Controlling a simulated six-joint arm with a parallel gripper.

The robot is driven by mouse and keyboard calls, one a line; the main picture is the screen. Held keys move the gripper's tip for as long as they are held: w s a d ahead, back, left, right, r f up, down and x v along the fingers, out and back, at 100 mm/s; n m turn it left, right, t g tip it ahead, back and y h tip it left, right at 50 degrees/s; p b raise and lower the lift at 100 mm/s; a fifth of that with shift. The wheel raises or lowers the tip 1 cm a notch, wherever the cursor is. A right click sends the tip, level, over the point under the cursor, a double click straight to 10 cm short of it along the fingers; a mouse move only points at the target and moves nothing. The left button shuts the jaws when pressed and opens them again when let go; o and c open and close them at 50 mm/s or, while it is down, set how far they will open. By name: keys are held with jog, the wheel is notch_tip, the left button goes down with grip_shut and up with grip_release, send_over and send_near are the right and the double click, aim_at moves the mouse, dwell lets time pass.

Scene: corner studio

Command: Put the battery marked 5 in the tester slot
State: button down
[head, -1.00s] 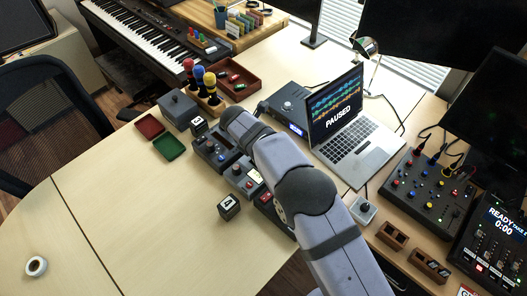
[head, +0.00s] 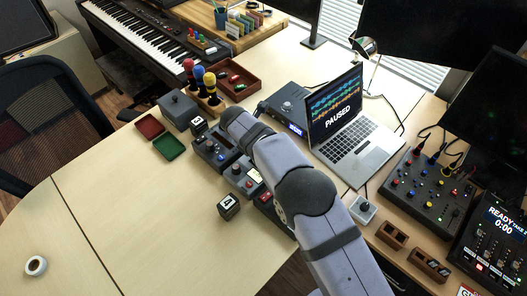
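My arm reaches from the bottom right to the pedals in mid-table, and its far end hides my gripper, so neither its fingers nor anything in them shows. I cannot pick out the battery marked 5; no such mark is readable. Two small dark wooden blocks with slots, an upper one (head: 392,235) and a lower one (head: 429,265), stand at the right; I cannot tell whether either is the tester. Two black cubes with white marks, a near one (head: 229,208) and a far one (head: 199,125), sit on the table; their marks are too small to read.
Pedals (head: 212,150) stand left of and under my arm. A laptop (head: 363,146), a mixer (head: 425,192) and a small grey knob box (head: 362,210) are to its right. A red tray (head: 150,126) and a green tray (head: 169,147) lie left. The table's left half is mostly clear.

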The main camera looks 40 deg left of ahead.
jog(key=shift+r+p, duration=0.25)
jog(key=shift+p, duration=0.4)
dwell(0.7)
jog(key=shift+s+f+b, duration=0.1)
jog(key=shift+f+b, duration=0.3)
jog(key=shift+f, duration=0.25)
dwell(0.4)
